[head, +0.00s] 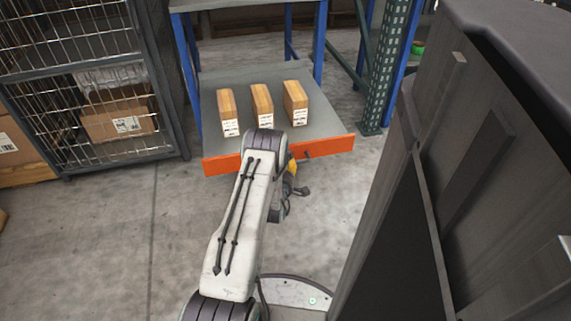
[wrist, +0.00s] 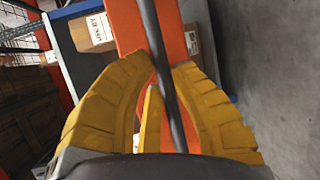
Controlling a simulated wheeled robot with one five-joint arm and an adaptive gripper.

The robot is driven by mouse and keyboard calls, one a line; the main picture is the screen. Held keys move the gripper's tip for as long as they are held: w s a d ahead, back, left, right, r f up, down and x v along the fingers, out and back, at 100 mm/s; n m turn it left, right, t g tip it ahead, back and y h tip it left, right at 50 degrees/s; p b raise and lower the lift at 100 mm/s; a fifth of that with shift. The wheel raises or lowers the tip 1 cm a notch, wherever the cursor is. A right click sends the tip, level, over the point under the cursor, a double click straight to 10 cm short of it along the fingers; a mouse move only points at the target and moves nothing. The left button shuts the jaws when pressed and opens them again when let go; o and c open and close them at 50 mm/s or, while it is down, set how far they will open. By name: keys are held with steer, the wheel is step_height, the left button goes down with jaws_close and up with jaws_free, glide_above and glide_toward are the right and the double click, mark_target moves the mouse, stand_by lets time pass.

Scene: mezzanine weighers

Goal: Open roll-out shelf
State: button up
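The roll-out shelf (head: 228,95) is a grey deck with an orange front (head: 336,145), and it stands well out from the blue-posted rack. Three tan boxes with white labels stand in a row on it. A dark bar handle (head: 309,155) is on the orange front, right of middle; in the wrist view the bar (wrist: 160,50) crosses the picture from top to bottom. My gripper (wrist: 166,64) has its yellow fingers closed in on both sides of this bar. In the head view my arm hides part of the front and most of the gripper.
A wire-mesh cage (head: 92,75) with cartons stands at left. A tall dark grey cabinet (head: 470,170) is close on the right. A green perforated post (head: 391,65) stands behind the shelf's right side. Concrete floor (head: 120,235) is clear at front left.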

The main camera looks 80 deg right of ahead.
steer(key=o, duration=0.5)
steer(key=shift+w+a+r, duration=0.1)
steer(key=shift+a+r, duration=0.25)
steer(key=shift+a, duration=1.65)
steer(key=shift+s+a+r, duration=0.1)
steer(key=shift+a+r, duration=0.25)
steer(key=shift+a, duration=1.6)
steer(key=shift+w+a+r, duration=0.1)
steer(key=shift+a+r, duration=0.25)
steer(key=shift+a, duration=1.65)
